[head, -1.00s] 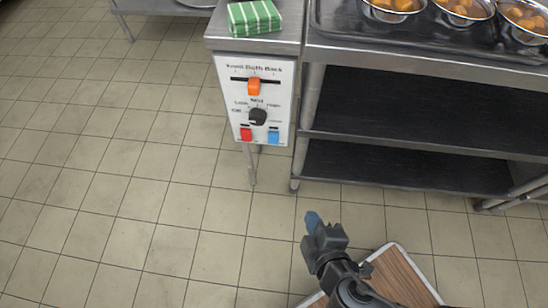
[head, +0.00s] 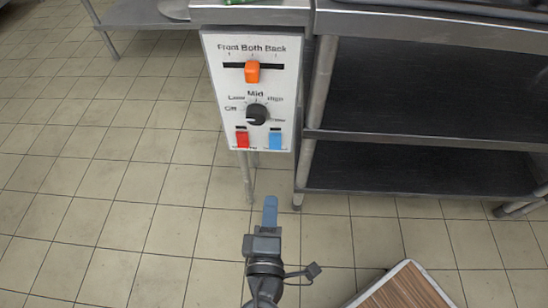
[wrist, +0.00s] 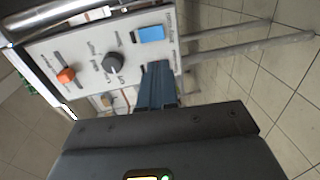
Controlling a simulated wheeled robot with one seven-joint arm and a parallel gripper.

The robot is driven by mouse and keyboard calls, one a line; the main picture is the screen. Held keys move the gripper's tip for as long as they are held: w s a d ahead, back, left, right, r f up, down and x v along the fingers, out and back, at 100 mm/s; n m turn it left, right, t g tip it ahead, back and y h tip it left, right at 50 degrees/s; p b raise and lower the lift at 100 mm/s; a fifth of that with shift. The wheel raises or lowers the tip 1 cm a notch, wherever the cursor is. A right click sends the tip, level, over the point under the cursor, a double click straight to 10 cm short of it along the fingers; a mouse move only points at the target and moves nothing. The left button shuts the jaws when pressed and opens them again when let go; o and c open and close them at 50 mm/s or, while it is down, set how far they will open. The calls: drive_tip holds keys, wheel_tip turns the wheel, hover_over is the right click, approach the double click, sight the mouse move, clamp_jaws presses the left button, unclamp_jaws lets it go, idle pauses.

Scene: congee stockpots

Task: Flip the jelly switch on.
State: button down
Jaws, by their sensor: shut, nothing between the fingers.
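A white control panel (head: 285,95) hangs on the front of a steel counter. Low on it are a red switch (head: 242,139) and a blue switch (head: 275,140). The small labels under them are too blurred to read, so I cannot tell which is the jelly switch. My gripper (head: 270,204) is shut and empty, its blue fingers pointing toward the panel from below the switches. In the wrist view the fingers (wrist: 158,70) appear just beside the blue switch (wrist: 151,34); contact cannot be told. The red switch is not clearly visible there.
Above the switches are a black knob (head: 257,114), labelled Off to High, and an orange slider (head: 252,72), labelled Front, Both, Back. A dark-shelved steel rack (head: 420,101) stands to the right. The tiled floor at left is clear.

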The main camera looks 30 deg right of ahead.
sight(275, 148)
drive_tip(key=b+x, duration=0.3)
drive_tip(key=x, duration=1.1)
drive_tip(key=shift+b, duration=0.3)
